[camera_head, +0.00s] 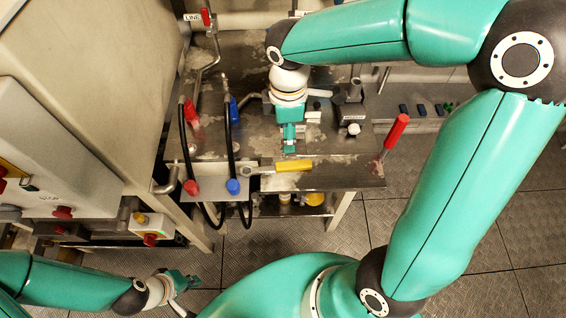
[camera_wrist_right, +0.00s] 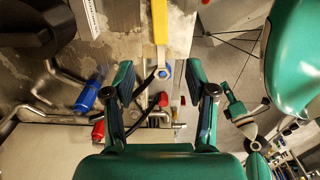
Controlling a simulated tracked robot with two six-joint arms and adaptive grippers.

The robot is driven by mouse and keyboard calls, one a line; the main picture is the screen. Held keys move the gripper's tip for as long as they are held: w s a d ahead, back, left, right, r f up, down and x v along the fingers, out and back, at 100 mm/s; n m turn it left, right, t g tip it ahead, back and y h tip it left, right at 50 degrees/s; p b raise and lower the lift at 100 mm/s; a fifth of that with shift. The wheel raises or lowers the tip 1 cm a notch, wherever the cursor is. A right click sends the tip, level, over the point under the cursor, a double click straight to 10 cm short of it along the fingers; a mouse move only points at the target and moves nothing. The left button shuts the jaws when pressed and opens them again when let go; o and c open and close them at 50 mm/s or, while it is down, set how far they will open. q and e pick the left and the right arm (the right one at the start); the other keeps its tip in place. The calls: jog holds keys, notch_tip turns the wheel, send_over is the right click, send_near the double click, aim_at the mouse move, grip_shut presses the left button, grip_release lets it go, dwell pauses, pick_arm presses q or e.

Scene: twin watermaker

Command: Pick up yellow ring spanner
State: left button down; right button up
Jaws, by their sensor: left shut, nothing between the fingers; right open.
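The yellow ring spanner (camera_head: 293,165) lies near the front edge of the metal bench, its silver ring end to the left. In the right wrist view the spanner (camera_wrist_right: 160,25) points down from the top, and its ring end appears between my fingertips; I cannot tell the height gap. My right gripper (camera_head: 290,145) reaches down over the bench, just behind the yellow handle in the head view. Its fingers (camera_wrist_right: 159,72) are open and spread, with nothing gripped. My left gripper (camera_head: 188,282) is shut and empty, low over the floor at the lower left.
A red-handled tool (camera_head: 395,132) stands at the bench's right edge. Black hoses with red (camera_head: 191,187) and blue (camera_head: 233,187) ends hang left of the spanner. A grey cabinet (camera_head: 85,90) stands at left. The floor (camera_head: 340,235) before the bench is clear.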

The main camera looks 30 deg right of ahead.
send_over(285, 165)
notch_tip(285, 165, down, 7)
jog(key=shift+d+f, duration=0.1)
jog(key=shift+d, duration=0.05)
jog(key=shift+f, duration=3.05)
grip_shut()
